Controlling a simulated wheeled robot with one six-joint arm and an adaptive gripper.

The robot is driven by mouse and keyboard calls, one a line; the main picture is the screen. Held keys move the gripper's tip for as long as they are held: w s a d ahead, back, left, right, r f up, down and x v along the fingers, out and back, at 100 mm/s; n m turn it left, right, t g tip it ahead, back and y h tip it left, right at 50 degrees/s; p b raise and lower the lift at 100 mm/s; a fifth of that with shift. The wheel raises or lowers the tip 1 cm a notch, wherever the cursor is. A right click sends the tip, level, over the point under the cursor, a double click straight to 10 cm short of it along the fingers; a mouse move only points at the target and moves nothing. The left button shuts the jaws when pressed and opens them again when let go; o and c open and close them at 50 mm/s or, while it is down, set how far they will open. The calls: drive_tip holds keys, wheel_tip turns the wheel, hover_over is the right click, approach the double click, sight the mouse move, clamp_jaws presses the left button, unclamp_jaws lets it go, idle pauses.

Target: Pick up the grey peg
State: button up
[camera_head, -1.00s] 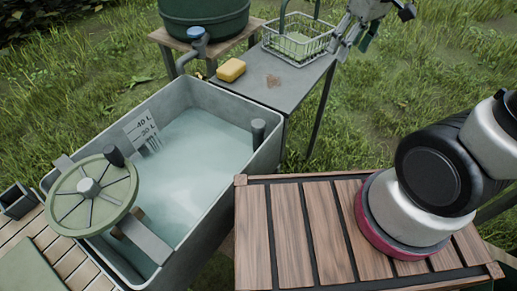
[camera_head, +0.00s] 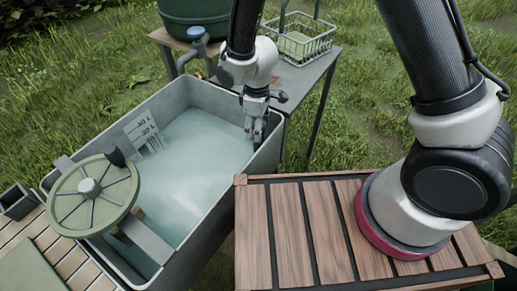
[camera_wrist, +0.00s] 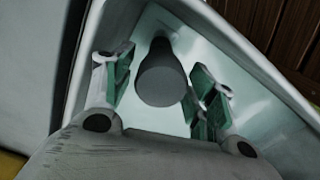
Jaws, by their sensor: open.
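The grey peg (camera_wrist: 162,75) is a dark grey cylinder that shows in the wrist view between the green-padded fingers of my gripper (camera_wrist: 162,88). The gripper is open, with visible gaps on both sides of the peg. In the head view my gripper (camera_head: 256,128) points down at the far right corner of the water trough (camera_head: 190,230), where it hides the peg. The peg's lower end is hard to make out.
The trough holds pale water and has a green handwheel (camera_head: 92,195) at its near left. A wire basket (camera_head: 300,38) stands on the grey side table (camera_head: 300,75). A slatted wooden platform (camera_head: 290,235) lies to the right, and a green barrel (camera_head: 203,22) stands behind.

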sight(257, 145)
wheel_tip(257, 145, down, 5)
idle(0.3)
clamp_jaws()
